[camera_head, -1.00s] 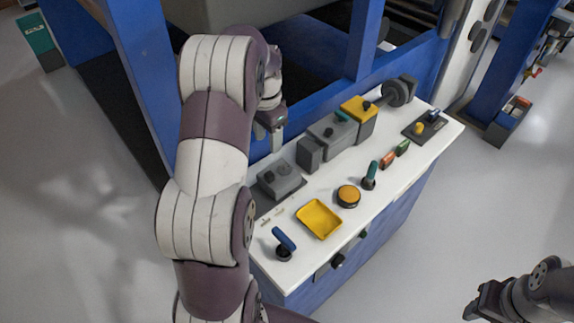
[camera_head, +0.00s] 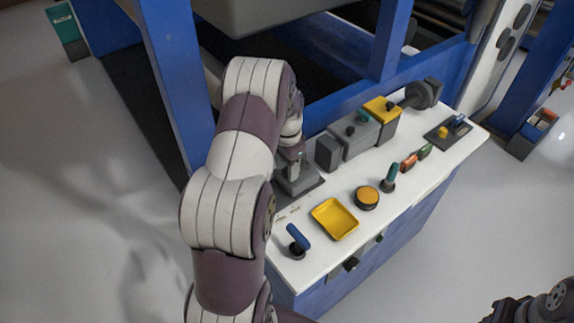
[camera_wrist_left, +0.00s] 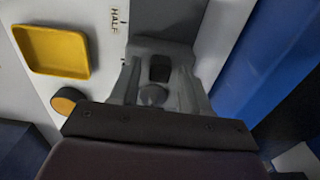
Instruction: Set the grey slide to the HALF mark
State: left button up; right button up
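The grey slide (camera_head: 305,184) sits near the left end of the white console top, partly hidden by my left arm. In the left wrist view the grey slide (camera_wrist_left: 150,47) has a dark recess and a rounded knob (camera_wrist_left: 152,95). My left gripper (camera_head: 289,162) is down at the slide. In the wrist view its fingers (camera_wrist_left: 160,92) stand apart on either side of the knob; contact cannot be told. The HALF mark (camera_wrist_left: 116,20) is printed on the white top beside the slide. My right gripper (camera_head: 493,311) is at the bottom right, cut by the frame edge, away from the console.
A yellow tray (camera_head: 335,219), a blue-handled lever (camera_head: 298,240), an orange button (camera_head: 367,197) and a green-handled lever (camera_head: 388,178) stand along the console front. Grey boxes (camera_head: 357,135) are right of the slide. A blue frame post (camera_head: 170,75) rises behind my left arm.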

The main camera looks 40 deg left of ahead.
pick_arm(q)
grip_shut()
jog(key=s+p, duration=0.1)
jog(key=s, duration=0.1)
jog(key=s+a, duration=0.1)
jog(key=s, duration=0.2)
jog(key=shift+a+r+p, duration=0.1)
jog(key=shift+a+p, duration=0.1)
jog(key=shift+p, duration=0.15)
jog(key=shift+s+a, duration=0.15)
jog(key=shift+s, duration=0.3)
jog(key=shift+o, duration=1.2)
grip_release()
jog(key=shift+w, duration=0.1)
notch_tip(320, 180, up, 12)
jog(key=shift+r, duration=0.25)
